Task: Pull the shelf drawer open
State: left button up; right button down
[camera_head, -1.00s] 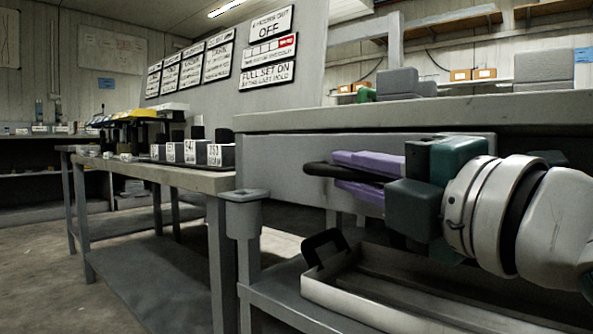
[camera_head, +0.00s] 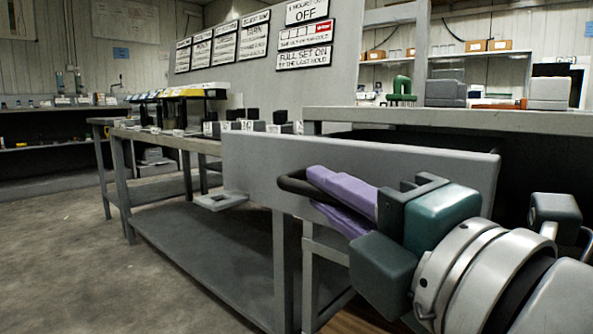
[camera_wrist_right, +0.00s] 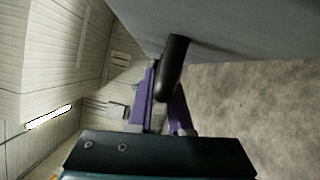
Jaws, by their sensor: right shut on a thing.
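The shelf drawer (camera_head: 420,163) has a wide grey front panel below the grey worktop (camera_head: 450,120). It stands out from under the worktop, with a dark gap behind its front. A black bar handle (camera_head: 296,184) sits on the panel. My right gripper (camera_head: 318,190) comes in from the right with purple fingers, shut on the handle. In the right wrist view, the dark handle (camera_wrist_right: 174,65) runs between the purple fingers, against the grey panel. My left gripper is not in view.
A long grey bench (camera_head: 165,140) with a lower shelf stands to the left, carrying black blocks with white labels. A small grey plate (camera_head: 221,200) juts out near its front end. Open concrete floor (camera_head: 60,240) lies at the lower left.

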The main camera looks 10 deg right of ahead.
jog(key=shift+s+a, duration=0.55)
jog(key=shift+a, duration=0.2)
jog(key=c, duration=0.8)
grip_release()
jog(key=shift+c, duration=0.2)
jog(key=shift+s, duration=0.1)
jog(key=shift+s+d, duration=0.1)
jog(key=shift+s, duration=0.2)
jog(key=v, duration=0.9)
